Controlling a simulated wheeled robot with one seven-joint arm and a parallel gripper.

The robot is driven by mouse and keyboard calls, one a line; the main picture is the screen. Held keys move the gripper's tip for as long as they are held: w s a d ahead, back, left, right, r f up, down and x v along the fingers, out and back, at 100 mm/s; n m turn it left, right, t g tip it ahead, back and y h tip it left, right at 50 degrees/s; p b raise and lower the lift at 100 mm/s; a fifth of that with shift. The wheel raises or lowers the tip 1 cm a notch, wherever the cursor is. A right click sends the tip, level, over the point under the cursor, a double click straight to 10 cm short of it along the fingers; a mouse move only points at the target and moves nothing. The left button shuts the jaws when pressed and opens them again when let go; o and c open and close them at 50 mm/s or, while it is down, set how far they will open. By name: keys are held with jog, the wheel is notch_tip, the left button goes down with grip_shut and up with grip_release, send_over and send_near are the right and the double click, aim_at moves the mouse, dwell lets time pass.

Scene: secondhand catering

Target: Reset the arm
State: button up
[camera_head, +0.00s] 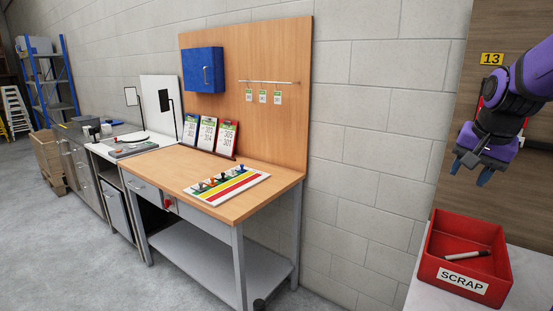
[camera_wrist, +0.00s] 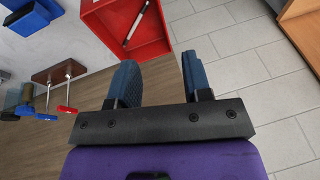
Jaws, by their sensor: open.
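My gripper (camera_head: 470,170) is purple with blue fingers and hangs at the right of the head view, in the air above and a little left of the red scrap bin. In the wrist view its two blue fingers (camera_wrist: 157,78) are apart with nothing between them. My arm reaches in from the right edge of the head view and covers part of the brown wall panel behind it.
A red bin marked SCRAP (camera_head: 447,270) stands on a pale surface at the lower right, with a dark-tipped white marker (camera_head: 467,255) inside. A wooden workbench (camera_head: 165,172) stands at the centre, with a striped board (camera_head: 240,188) on top. Grey floor lies open at left.

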jog(key=s+a+r+n, duration=0.1)
jog(key=s+a+n, duration=0.3)
jog(key=s, duration=0.6)
jog(key=s+a+r+n+t, duration=0.1)
jog(key=s+a+n, duration=0.3)
jog(key=s, duration=0.6)
jog(key=shift+s+a+y, duration=0.3)
jog(key=shift+s+a, duration=0.1)
jog(key=shift+a, duration=0.8)
